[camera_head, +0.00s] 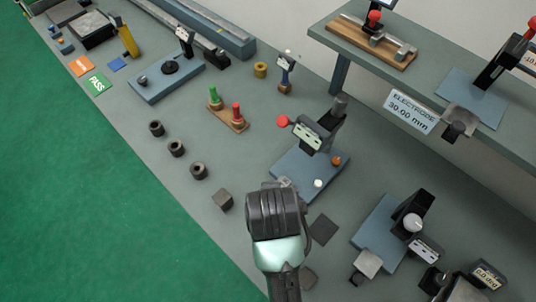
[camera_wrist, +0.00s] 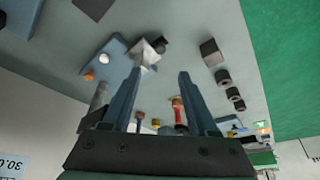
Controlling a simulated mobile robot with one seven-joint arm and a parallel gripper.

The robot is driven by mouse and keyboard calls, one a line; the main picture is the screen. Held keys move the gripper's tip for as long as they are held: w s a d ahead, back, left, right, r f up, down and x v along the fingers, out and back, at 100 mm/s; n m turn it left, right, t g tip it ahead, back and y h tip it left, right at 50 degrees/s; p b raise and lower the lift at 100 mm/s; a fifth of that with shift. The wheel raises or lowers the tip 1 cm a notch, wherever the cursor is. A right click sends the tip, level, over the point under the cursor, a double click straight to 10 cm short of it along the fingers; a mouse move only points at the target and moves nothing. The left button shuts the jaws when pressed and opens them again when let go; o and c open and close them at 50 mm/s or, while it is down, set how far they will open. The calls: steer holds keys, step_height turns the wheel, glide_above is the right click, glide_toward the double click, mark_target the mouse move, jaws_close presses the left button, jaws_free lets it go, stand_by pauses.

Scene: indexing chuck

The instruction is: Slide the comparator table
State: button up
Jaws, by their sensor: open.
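My gripper (camera_head: 275,215) is in front of a gauge stand with a blue base (camera_head: 310,175), display (camera_head: 307,137) and red knob (camera_head: 282,121). In the wrist view its two fingers (camera_wrist: 160,72) are apart with nothing held between them. A small silver block, likely the comparator table (camera_wrist: 147,52), sits at the edge of the blue base (camera_wrist: 118,65), beyond the left fingertip. In the head view it is mostly hidden by my gripper. Orange (camera_head: 336,160) and white (camera_head: 318,183) knobs are on the base. Contact between finger and block cannot be told.
A second gauge stand (camera_head: 385,235) with a silver plate stands at the lower right. A red and green post stand (camera_head: 228,118) is behind. A raised shelf (camera_head: 480,135) runs along the right.

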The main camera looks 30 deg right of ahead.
steer(key=x, duration=1.2)
steer(key=shift+p, duration=0.35)
jaws_close()
stand_by(0.9)
